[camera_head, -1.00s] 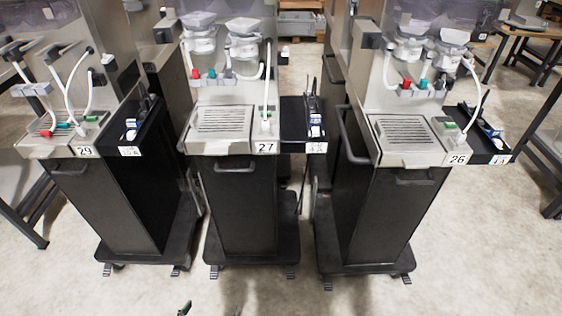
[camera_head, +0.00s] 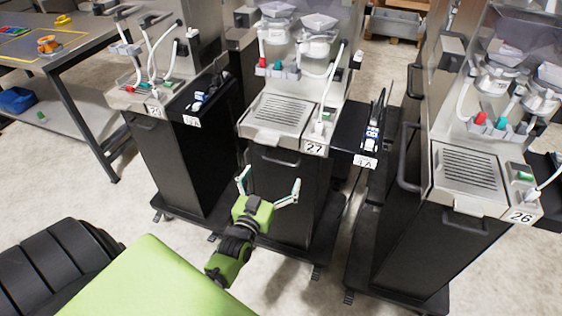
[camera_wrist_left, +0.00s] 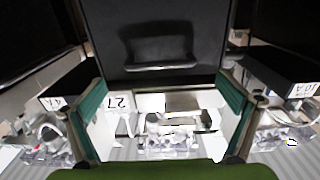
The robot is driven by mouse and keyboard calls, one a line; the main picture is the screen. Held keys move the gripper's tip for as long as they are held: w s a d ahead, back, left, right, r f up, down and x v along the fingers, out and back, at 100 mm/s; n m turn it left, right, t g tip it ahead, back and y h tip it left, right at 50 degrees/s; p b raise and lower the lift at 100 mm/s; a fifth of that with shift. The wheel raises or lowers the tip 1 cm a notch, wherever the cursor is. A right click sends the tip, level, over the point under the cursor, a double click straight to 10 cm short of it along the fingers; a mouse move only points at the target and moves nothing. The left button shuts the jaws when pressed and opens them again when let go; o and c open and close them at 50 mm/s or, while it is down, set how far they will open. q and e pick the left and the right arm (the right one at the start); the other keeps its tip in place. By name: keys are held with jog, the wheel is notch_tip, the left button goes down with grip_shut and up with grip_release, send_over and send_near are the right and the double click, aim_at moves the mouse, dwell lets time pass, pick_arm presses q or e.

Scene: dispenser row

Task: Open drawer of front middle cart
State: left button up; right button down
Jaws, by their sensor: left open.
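The front middle cart is the dispenser labelled 27 (camera_head: 314,148), with a grey drip tray on top and a dark drawer front (camera_head: 305,190) below. The drawer is shut. Its black handle (camera_head: 277,159) sits just under the tray edge. The handle also shows large in the left wrist view (camera_wrist_left: 159,60), where the picture is upside down. My left gripper (camera_head: 270,183) is open and empty, below the handle in the head view, with its fingers spread to either side. It is apart from the handle, as far as I can tell. My right gripper is not in view.
Cart 29 (camera_head: 168,150) stands to the left and cart 26 (camera_head: 410,240) to the right, with narrow gaps between. A black side tray (camera_head: 365,161) juts out right of the middle cart. A workbench (camera_head: 70,40) stands at the far left. Floor in front is clear.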

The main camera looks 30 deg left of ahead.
aim_at(280, 163)
pick_arm(q)
jog(key=x, duration=0.6)
jog(key=shift+w, duration=0.15)
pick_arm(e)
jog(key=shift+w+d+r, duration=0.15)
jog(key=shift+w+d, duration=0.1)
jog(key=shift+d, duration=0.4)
